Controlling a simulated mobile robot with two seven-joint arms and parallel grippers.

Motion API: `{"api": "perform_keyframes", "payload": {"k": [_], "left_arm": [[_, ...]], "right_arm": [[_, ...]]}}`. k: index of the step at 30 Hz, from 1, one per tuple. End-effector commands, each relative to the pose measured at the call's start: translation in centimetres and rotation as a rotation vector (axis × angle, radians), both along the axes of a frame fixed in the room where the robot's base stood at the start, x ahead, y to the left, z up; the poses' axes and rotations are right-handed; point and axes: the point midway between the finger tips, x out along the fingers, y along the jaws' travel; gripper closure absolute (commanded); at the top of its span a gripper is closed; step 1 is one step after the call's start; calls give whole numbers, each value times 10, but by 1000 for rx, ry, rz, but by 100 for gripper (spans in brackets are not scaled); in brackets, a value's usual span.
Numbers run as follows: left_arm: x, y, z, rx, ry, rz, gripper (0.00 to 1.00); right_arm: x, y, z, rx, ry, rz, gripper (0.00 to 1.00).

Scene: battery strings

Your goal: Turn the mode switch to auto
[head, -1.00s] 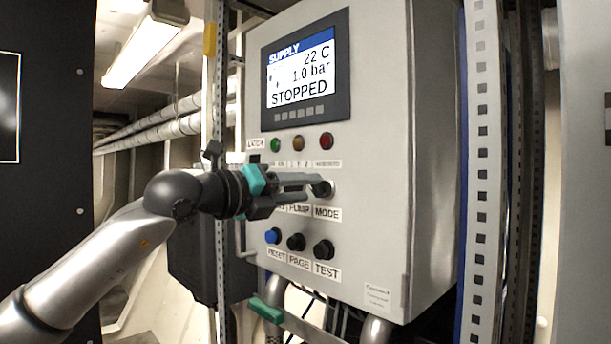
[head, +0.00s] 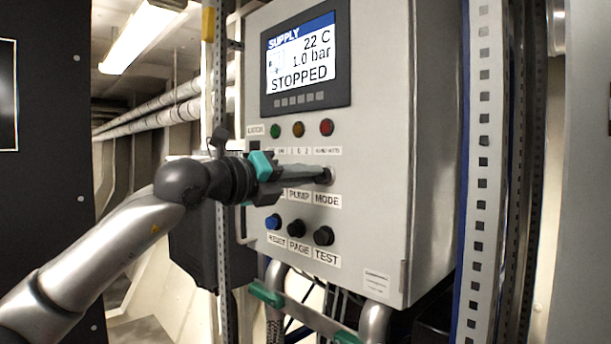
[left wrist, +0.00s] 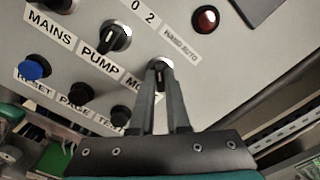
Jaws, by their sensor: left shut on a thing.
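The mode switch (head: 325,177) is a dark round knob above the MODE label on the grey control box (head: 380,230). My left gripper (head: 318,174) reaches in from the left with its fingers at the knob. In the left wrist view the fingers (left wrist: 161,92) close around the mode switch (left wrist: 160,68), one on each side, partly hiding it and its label. A hand/auto label (left wrist: 181,45) sits beside the knob. The knob's exact pointing direction is hard to tell. My right gripper is not in view.
The pump switch (left wrist: 115,36) is close beside the mode switch. Blue reset (head: 273,221), black page (head: 297,228) and test (head: 323,236) buttons sit below. Lamps, with a red one (head: 327,127), sit above. The screen (head: 301,62) reads STOPPED. A perforated upright (head: 222,270) stands left of the box.

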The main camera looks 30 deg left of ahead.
Motion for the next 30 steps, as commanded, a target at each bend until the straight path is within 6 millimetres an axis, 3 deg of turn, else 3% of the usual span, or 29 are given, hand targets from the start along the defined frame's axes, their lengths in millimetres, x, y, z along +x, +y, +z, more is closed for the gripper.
{"api": "perform_keyframes", "payload": {"k": [17,30], "left_arm": [[0,0,-1,54,-19,0,100],[-1,-2,0,379,-135,-1,100]], "right_arm": [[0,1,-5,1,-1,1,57],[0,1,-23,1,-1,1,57]]}}
